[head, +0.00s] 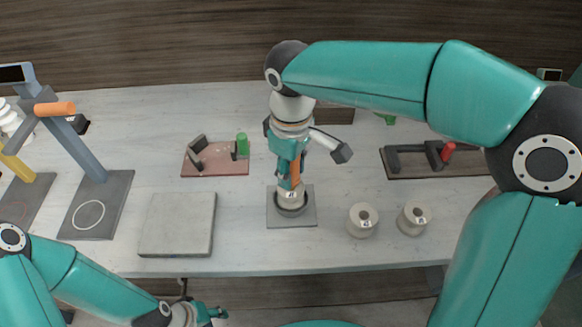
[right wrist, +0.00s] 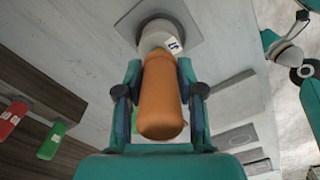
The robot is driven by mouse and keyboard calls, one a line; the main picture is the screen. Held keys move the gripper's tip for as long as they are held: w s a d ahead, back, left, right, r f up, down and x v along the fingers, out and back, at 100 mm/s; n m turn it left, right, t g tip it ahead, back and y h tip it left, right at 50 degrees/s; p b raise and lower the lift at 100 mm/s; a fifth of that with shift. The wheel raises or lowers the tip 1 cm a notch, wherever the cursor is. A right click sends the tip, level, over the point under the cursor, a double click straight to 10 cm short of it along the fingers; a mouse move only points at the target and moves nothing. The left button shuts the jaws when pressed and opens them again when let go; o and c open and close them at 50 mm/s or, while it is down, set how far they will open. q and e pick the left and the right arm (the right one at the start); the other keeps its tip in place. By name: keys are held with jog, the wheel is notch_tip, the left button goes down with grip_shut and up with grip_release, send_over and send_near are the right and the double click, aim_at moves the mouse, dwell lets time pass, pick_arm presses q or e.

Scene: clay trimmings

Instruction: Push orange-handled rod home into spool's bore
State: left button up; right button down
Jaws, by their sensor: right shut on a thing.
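The orange-handled rod (head: 295,168) stands upright over the spool (head: 291,195) near the middle of the table. The spool sits in a dark round seat on a grey square plate (head: 309,218). My right gripper (head: 290,178) points down and is shut on the orange handle. In the right wrist view the orange handle (right wrist: 160,100) lies between the fingers, its far end at the pale, labelled spool (right wrist: 155,38). The rod's shaft and the bore are hidden, so its depth cannot be told. My left gripper (head: 212,314) is below the table's front edge, its fingers unclear.
Two loose pale spools (head: 362,221) (head: 413,219) stand right of the plate. A grey slab (head: 177,225) lies to the left. Behind are a reddish fixture (head: 215,160) with a green peg and a dark fixture (head: 410,164) with a red piece. A blue-grey stand (head: 80,150) rises at left.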

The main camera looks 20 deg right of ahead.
jog(key=shift+f, duration=1.2)
dwell(3.0)
jog(key=shift+s+f, duration=0.15)
jog(key=shift+f, duration=0.1)
dwell(1.9)
jog(key=shift+r, duration=0.1)
jog(key=shift+r+p, duration=1.15)
jog(key=shift+r, duration=0.45)
jog(key=shift+r+p, duration=3.55)
jog(key=shift+r, duration=0.55)
